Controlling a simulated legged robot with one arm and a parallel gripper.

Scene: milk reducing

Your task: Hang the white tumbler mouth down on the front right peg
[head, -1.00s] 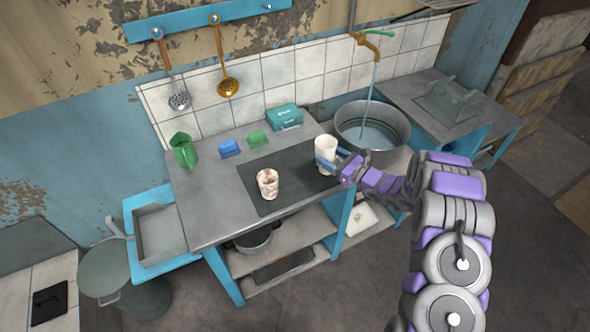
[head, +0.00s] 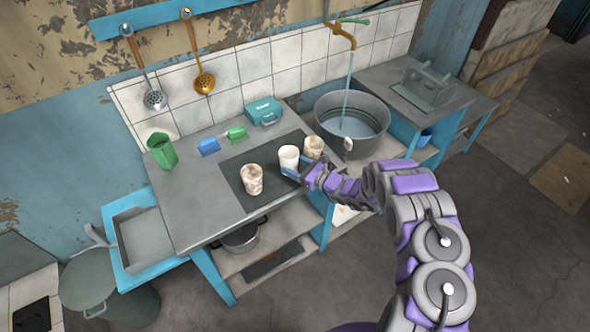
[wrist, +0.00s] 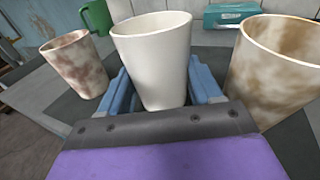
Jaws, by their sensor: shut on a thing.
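The white tumbler (head: 289,157) is upright, mouth up, at the dark mat on the grey counter. My gripper (head: 297,174) is shut on it from the front right. In the wrist view the white tumbler (wrist: 155,60) sits between the blue fingers of my gripper (wrist: 163,90). I cannot tell whether its base touches the mat. A brown-stained tumbler (head: 252,180) stands to its left, and another stained tumbler (head: 313,147) is close on its right.
A metal basin (head: 352,120) under a running tap lies between the counters. A teal box (head: 264,111), blue block (head: 208,146), green block (head: 237,134) and green jug (head: 162,150) line the back.

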